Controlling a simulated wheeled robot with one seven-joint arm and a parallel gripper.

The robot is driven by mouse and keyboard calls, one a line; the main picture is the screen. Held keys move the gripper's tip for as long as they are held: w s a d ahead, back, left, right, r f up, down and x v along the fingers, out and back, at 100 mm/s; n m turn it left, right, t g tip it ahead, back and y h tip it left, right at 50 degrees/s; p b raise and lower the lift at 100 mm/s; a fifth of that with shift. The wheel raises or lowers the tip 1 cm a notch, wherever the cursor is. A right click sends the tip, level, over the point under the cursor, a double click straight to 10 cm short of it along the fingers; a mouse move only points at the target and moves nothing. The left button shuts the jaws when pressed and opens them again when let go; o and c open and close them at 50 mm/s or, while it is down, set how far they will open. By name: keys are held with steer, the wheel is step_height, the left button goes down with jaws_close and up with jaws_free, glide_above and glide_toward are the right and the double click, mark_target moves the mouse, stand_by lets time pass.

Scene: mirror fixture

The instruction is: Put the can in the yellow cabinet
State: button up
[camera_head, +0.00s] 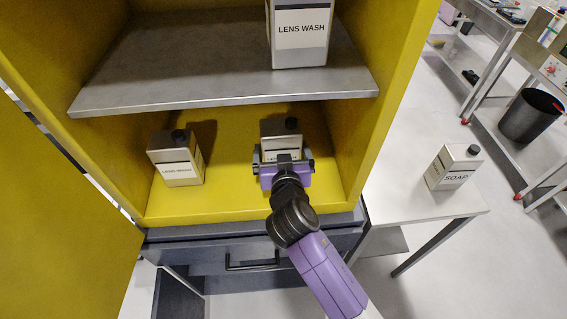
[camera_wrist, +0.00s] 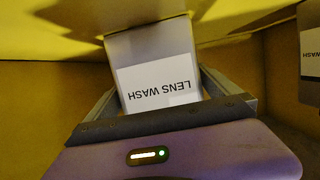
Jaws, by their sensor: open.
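The yellow cabinet (camera_head: 223,200) stands open, with a grey shelf across it. A silver can (camera_head: 281,131) with a dark cap stands upright on its yellow floor, right of the middle. In the wrist view this can (camera_wrist: 153,48) carries an upside-down LENS WASH label. My gripper (camera_head: 283,158) reaches into the cabinet at the can's front. Its jaws are open, one finger on each side of the can. Whether they touch it I cannot tell. The gripper hides the can's lower part in the head view.
Another LENS WASH can (camera_head: 176,160) stands left on the cabinet floor. A third (camera_head: 301,45) stands on the shelf (camera_head: 215,75) above. A SOAP can (camera_head: 452,167) is on the white table to the right. The cabinet door (camera_head: 55,210) hangs open at left.

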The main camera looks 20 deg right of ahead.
steer(key=b+v, duration=0.1)
steer(key=v, duration=1)
steer(key=shift+b, duration=0.3)
steer(key=s+f+n+y, duration=0.1)
steer(key=s+f, duration=0.2)
steer(key=s, duration=0.3)
steer(key=s+a+f+n+y, duration=0.1)
steer(key=s+f+y, duration=0.1)
steer(key=s, duration=0.3)
steer(key=s+f+n+y, duration=0.1)
steer(key=s+f, duration=0.2)
steer(key=s, duration=0.3)
steer(key=s+d+r, duration=0.2)
steer(key=s+r, duration=0.2)
steer(key=s, duration=0.4)
steer(key=s+d+r+t, duration=0.1)
steer(key=s+d+r, duration=0.1)
steer(key=s+r, duration=0.2)
steer(key=s, duration=0.3)
steer(key=shift+s+d+n+y, duration=0.3)
steer(key=shift+s, duration=0.1)
steer(key=shift+c, duration=0.2)
